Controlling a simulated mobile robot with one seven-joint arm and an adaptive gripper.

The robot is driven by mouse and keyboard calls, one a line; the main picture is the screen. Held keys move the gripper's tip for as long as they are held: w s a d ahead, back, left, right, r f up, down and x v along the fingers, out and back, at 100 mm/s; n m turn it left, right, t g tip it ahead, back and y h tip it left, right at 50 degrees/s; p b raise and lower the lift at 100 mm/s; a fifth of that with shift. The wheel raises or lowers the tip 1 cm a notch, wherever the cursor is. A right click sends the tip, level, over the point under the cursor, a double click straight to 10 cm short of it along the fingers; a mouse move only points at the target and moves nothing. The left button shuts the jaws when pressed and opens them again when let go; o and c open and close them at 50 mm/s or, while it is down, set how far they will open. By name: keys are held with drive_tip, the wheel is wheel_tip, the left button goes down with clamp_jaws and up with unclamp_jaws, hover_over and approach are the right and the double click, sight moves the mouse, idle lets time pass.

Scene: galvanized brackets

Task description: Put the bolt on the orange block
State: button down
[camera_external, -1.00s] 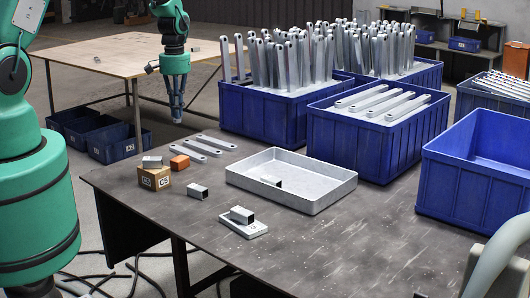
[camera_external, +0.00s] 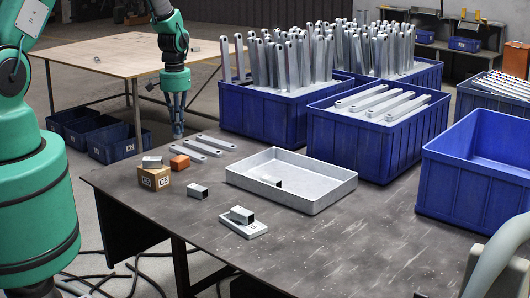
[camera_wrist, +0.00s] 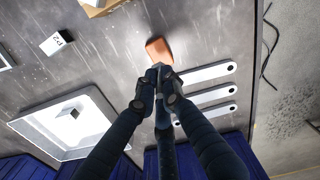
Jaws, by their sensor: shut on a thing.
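The orange block (camera_external: 179,162) lies on the dark table beside a small cardboard box. It also shows in the wrist view (camera_wrist: 158,48), just beyond my fingertips. My gripper (camera_external: 178,134) points down above the table's far left part, behind and above the orange block. In the wrist view my gripper (camera_wrist: 158,84) is shut on a small grey thing, seemingly the bolt (camera_wrist: 158,67). Its shape is mostly hidden by the fingers. I see no other bolt clearly in either view.
Several flat grey brackets (camera_external: 209,146) lie right of the orange block. The cardboard box (camera_external: 154,178) carries a grey piece. A shallow grey tray (camera_external: 318,202) stands mid-table, with blue bins (camera_external: 262,118) behind it. Small tube pieces (camera_external: 197,191) lie in front. The front right tabletop is clear.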

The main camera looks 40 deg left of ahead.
sight(178, 138)
drive_tip(key=shift+f, duration=1.6)
drive_tip(key=shift+f, duration=0.1)
drive_tip(key=shift+f+b, duration=0.4)
drive_tip(key=shift+f, duration=1.35)
drive_tip(key=shift+f, duration=0.15)
drive_tip(key=c, duration=1.9)
unclamp_jaws()
drive_tip(key=shift+o, duration=0.2)
drive_tip(key=shift+r+p, duration=0.85)
drive_tip(key=shift+r, duration=5.3)
drive_tip(key=shift+r, duration=0.1)
